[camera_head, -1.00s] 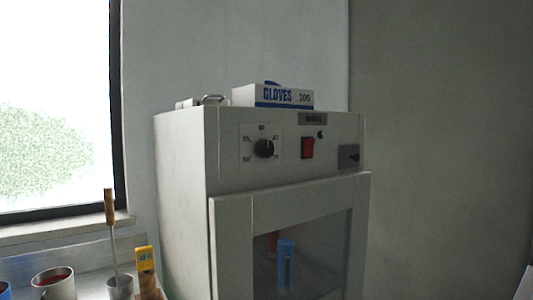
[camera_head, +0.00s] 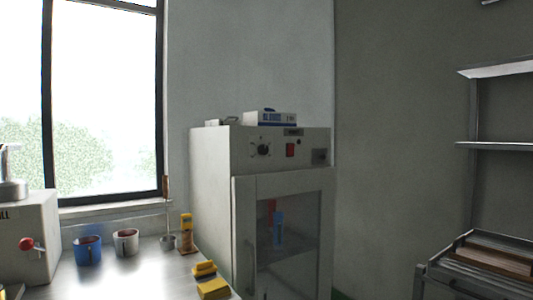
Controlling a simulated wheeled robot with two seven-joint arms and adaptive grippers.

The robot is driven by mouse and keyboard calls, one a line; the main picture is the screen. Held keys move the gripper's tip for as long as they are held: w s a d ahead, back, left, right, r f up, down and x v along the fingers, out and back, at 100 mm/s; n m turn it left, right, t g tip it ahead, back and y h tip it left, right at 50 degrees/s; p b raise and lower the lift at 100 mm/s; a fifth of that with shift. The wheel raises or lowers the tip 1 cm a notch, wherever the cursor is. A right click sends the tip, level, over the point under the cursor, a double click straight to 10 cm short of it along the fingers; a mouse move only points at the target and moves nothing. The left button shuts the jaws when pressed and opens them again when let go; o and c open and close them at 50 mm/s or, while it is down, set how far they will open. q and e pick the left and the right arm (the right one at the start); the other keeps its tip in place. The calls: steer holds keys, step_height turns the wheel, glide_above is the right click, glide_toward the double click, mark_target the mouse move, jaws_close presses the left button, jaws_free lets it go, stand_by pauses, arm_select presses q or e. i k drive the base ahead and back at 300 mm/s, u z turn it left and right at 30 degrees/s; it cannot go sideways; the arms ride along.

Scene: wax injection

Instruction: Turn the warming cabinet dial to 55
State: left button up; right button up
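The warming cabinet (camera_head: 212,185) is a grey-white box standing at the middle of the head view, with its glass-fronted door shut. Its black round dial (camera_head: 263,150) sits at the left of the upper front panel. The scale marks around the dial are too small to read. A red switch (camera_head: 290,150) is to the right of the dial. Neither of my grippers shows in the view.
A glove box (camera_head: 270,119) lies on the cabinet top. Left is a bench with a blue mug (camera_head: 88,251), a grey cup (camera_head: 125,242), yellow blocks (camera_head: 213,289) and a machine with a red knob (camera_head: 26,244). A metal rack (camera_head: 470,142) stands at right.

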mark_target(262, 149)
steer(key=u, duration=0.5)
steer(key=i, duration=0.6)
steer(key=u, duration=0.6)
steer(key=i, duration=0.7)
steer(key=z, duration=0.05)
